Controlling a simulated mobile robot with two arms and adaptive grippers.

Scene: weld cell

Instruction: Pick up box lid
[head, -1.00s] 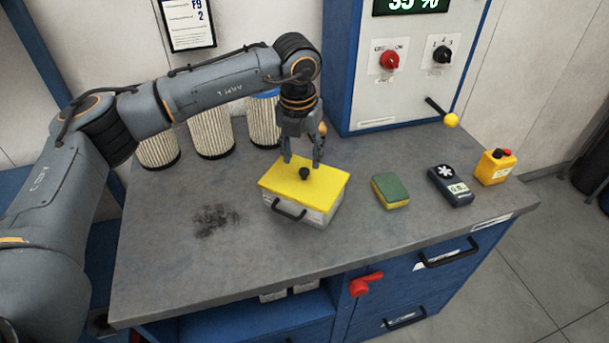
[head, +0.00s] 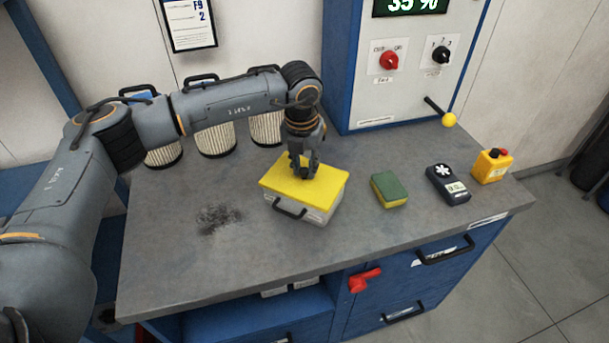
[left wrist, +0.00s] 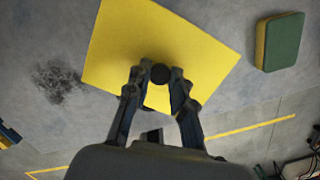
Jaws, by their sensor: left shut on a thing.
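The yellow box lid (head: 325,190) lies flat on top of a light grey box (head: 318,215) with a black front handle, on the grey workbench. My left gripper (head: 304,172) points down over the lid's middle and is shut on the lid's black knob, which it hides in the head view. In the left wrist view, the fingers of my left gripper (left wrist: 160,80) stand on both sides of the black knob (left wrist: 160,73), with the yellow lid (left wrist: 190,42) beneath. The lid sits on the box with no visible gap. My right gripper is not in view.
A green and yellow sponge (head: 389,189), a dark handheld meter (head: 448,184) and a yellow box with a red button (head: 493,166) stand to the right. Several pleated filters (head: 216,138) stand behind the arm. A dark smudge (head: 217,218) marks the bench left of the box.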

